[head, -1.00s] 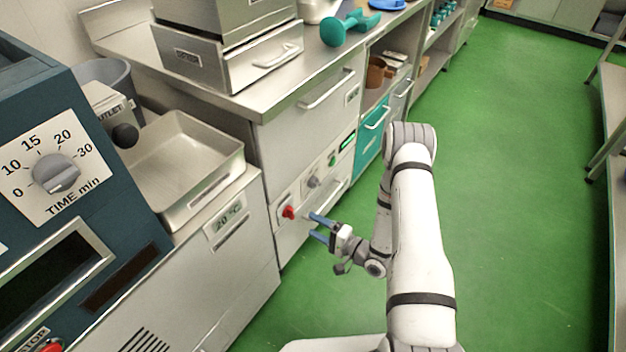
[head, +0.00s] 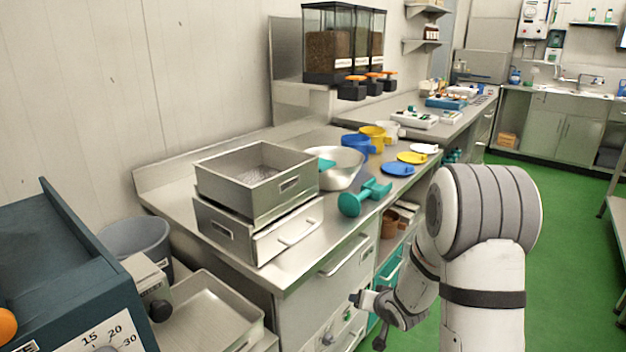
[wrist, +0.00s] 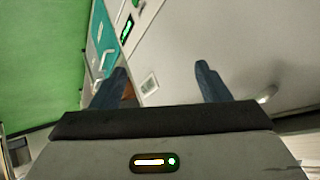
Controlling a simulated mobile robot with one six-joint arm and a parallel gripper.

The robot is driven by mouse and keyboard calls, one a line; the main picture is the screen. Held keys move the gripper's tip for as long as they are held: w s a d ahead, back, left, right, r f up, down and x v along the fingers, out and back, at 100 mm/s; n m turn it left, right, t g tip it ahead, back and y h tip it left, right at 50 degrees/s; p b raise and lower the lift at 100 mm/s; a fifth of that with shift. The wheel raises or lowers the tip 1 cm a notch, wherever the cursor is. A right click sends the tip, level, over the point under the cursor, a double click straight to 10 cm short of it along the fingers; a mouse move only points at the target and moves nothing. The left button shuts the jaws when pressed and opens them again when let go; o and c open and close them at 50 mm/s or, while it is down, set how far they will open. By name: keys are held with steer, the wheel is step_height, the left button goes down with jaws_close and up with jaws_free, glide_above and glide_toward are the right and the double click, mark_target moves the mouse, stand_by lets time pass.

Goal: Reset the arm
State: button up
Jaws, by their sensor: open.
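My gripper shows in the wrist view (wrist: 158,85) with its two blue fingers spread wide and nothing between them. Beyond the fingers are a grey cabinet front (wrist: 240,50), a teal panel and the green floor. In the head view my white arm stands at the lower right.
The steel counter (head: 295,268) holds a drawer unit with an open metal box (head: 258,202), a steel bowl (head: 343,177), a teal dumbbell-shaped thing (head: 362,198) and coloured jugs and lids. A dark blue machine (head: 60,280) stands at left. Green floor (head: 565,250) is clear at right.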

steer(key=s+d+r+g+h+p, duration=0.1)
steer(key=s+r+p, duration=0.15)
steer(key=r, duration=0.45)
steer(key=s+d+r+h+p, duration=0.1)
steer(key=s+d+r+h, duration=0.1)
steer(key=s+r, duration=0.3)
steer(key=s+a+r+n+g+p, duration=0.2)
steer(key=s+r+g+p, duration=0.3)
steer(key=s+r, duration=1.3)
steer(key=s+p, duration=0.2)
steer(key=s, duration=0.2)
steer(key=shift+s+a+r+g+p, duration=0.2)
steer(key=shift+a+g+p, duration=0.1)
steer(key=shift+a+p, duration=0.1)
